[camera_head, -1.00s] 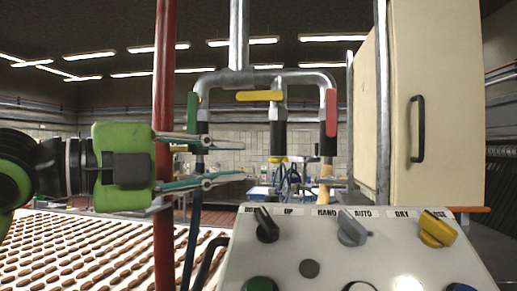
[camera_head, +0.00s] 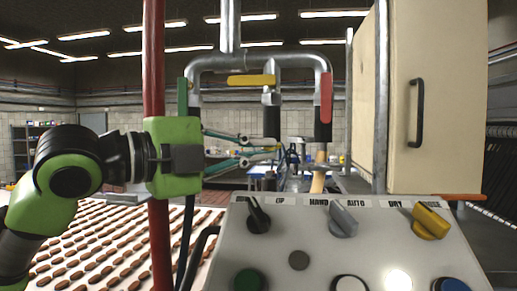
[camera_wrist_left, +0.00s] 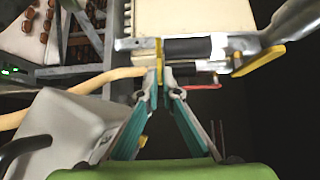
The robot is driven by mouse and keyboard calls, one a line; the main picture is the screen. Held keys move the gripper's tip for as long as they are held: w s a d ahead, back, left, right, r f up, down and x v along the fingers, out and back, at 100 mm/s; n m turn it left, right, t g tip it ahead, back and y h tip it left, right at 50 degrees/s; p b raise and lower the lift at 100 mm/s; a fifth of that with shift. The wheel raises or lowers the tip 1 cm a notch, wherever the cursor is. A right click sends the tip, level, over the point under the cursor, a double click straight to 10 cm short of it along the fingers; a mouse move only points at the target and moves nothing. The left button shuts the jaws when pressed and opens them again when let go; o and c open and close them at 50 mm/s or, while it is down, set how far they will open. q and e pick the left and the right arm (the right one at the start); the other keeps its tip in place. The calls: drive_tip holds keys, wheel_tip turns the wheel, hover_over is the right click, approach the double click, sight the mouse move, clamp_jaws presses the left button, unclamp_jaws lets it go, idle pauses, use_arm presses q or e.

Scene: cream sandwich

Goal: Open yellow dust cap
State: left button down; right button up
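The yellow dust cap (camera_wrist_left: 159,52) shows in the left wrist view as a thin yellow piece at the end of the middle pipe's black sleeve (camera_wrist_left: 188,48). In the head view this middle sleeve (camera_head: 271,122) hangs below the yellow valve handle (camera_head: 251,81). My left gripper (camera_head: 274,150) reaches in from the left, its teal and grey fingers drawn close together at the sleeve's lower end. In the left wrist view the fingertips (camera_wrist_left: 162,88) close in on both sides of the yellow cap. The fingers partly hide the cap. My right gripper is in neither view.
A green handle (camera_head: 183,97) and a red handle (camera_head: 326,97) flank the yellow one. A red vertical pipe (camera_head: 153,60) stands by my left gripper. A control panel (camera_head: 320,240) with knobs fills the front; a cream cabinet (camera_head: 448,100) stands right.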

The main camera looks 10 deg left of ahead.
use_arm(q)
drive_tip(key=shift+w+f+m+t+h+b, duration=0.1)
drive_tip(key=shift+f+m+t+h+b, duration=0.2)
drive_tip(key=shift+f+m+b, duration=0.45)
drive_tip(key=c, duration=2.2)
unclamp_jaws()
drive_tip(key=shift+r+n, duration=0.2)
drive_tip(key=shift+n, duration=0.05)
drive_tip(key=shift+c, duration=0.2)
drive_tip(key=shift+a, duration=0.1)
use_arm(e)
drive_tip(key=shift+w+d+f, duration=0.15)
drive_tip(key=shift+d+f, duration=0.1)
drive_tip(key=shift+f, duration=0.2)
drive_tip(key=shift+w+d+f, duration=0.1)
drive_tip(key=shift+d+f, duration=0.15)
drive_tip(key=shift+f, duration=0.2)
use_arm(q)
drive_tip(key=shift+r, duration=0.1)
